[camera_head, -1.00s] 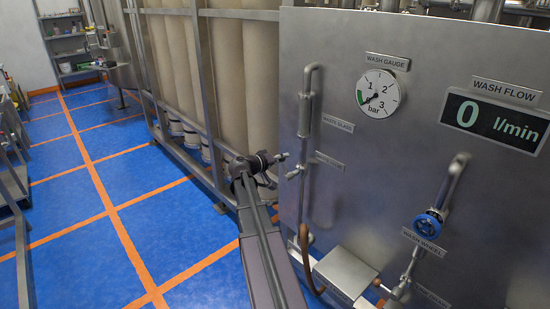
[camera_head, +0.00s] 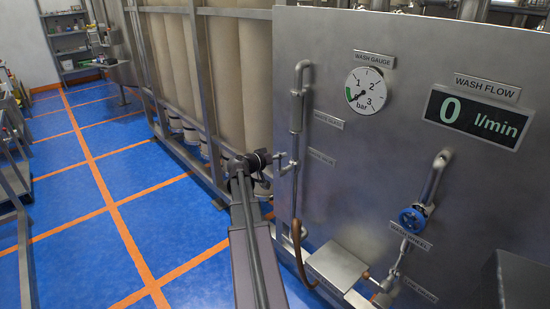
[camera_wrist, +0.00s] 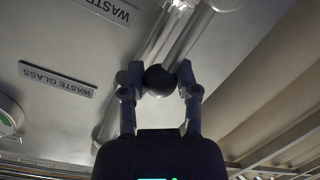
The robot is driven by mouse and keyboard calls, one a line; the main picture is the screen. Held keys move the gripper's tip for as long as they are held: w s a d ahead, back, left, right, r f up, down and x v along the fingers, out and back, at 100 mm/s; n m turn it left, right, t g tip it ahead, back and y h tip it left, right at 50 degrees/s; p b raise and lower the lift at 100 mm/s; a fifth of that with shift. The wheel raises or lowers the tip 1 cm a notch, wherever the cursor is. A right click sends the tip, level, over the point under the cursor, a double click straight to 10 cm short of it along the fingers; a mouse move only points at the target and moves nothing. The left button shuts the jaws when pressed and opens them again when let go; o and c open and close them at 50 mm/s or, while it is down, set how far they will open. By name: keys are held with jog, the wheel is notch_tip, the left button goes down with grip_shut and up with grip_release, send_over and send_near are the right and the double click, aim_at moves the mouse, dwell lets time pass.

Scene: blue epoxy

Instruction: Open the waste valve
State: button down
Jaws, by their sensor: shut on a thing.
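In the wrist view, the two fingers of my gripper (camera_wrist: 158,85) are closed on a dark round knob (camera_wrist: 159,80), one finger on each side. A pale metal pipe runs behind the knob, close to the labels "WASTE" (camera_wrist: 112,10) and "WASTE GLASS" (camera_wrist: 57,79). In the head view, my gripper (camera_head: 277,157) is at the panel's left edge, beside the waste valve (camera_head: 291,167) on the vertical pipe. The valve's lever is small there and partly hidden by my gripper, so its angle is unclear.
The steel panel (camera_head: 340,170) carries the wash gauge (camera_head: 366,91), a flow display (camera_head: 478,118) reading 0 l/min, and a blue wash wheel (camera_head: 413,220). A brown hose (camera_head: 299,255) and a metal box (camera_head: 337,265) sit below. Blue floor (camera_head: 165,215) is open at left.

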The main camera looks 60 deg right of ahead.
dwell(0.4)
jog(key=shift+c, duration=1.7)
grip_release()
jog(key=shift+s+d, duration=0.1)
jog(key=shift+r, duration=0.15)
